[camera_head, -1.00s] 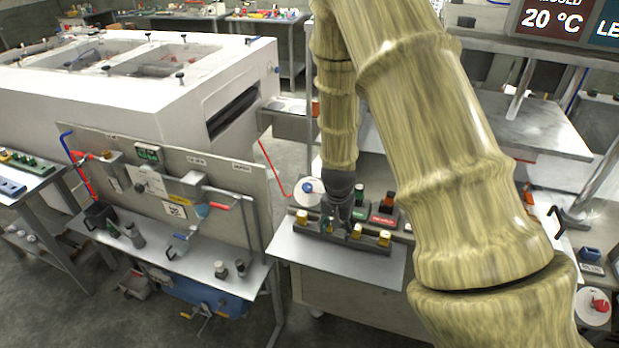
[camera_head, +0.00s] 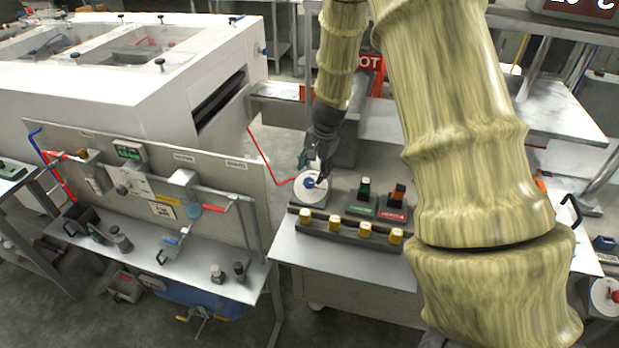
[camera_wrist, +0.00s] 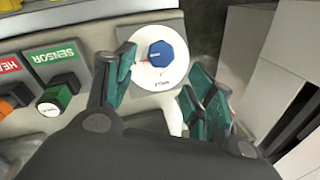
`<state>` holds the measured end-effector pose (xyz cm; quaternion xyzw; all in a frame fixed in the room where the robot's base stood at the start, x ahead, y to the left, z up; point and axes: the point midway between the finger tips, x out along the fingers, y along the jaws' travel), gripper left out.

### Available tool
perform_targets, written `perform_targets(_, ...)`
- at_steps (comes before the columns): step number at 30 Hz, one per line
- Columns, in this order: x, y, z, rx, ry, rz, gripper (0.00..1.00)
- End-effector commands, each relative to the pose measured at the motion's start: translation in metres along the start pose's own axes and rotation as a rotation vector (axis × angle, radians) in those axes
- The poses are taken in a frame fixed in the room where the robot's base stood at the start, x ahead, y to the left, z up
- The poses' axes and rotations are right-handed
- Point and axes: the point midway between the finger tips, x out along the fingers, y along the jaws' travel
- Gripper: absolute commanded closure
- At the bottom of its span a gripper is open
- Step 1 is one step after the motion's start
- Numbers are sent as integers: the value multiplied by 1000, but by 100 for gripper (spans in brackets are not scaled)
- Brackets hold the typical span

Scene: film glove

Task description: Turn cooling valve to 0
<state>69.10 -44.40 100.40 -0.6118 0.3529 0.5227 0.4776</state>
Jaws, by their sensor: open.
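The valve is a round white dial (camera_wrist: 160,82) with a blue faceted knob (camera_wrist: 160,54) and a small red mark at the knob's left side. I cannot read the dial's lettering. In the head view the dial (camera_head: 308,191) with its blue knob sits at the left end of the console. My gripper (camera_wrist: 165,92) is open, with teal finger pads on either side of the dial in the wrist view. The knob lies between and a little beyond the fingertips, and nothing is held. In the head view my gripper (camera_head: 318,168) is just above the dial.
A green SENSOR switch (camera_head: 363,201) and a red switch (camera_head: 396,202) stand right of the dial. A row of yellow-capped knobs (camera_head: 348,228) runs along the console front. A grey panel (camera_head: 150,185) with pipes stands to the left.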

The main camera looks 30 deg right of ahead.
Motion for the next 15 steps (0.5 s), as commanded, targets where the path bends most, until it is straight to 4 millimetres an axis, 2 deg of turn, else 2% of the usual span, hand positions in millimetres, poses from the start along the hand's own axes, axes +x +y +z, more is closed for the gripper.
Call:
perform_targets(9, 37, -1, 2, -1, -2, 1, 46)
perform_targets(15, 52, -2, 2, -3, -2, 0, 46)
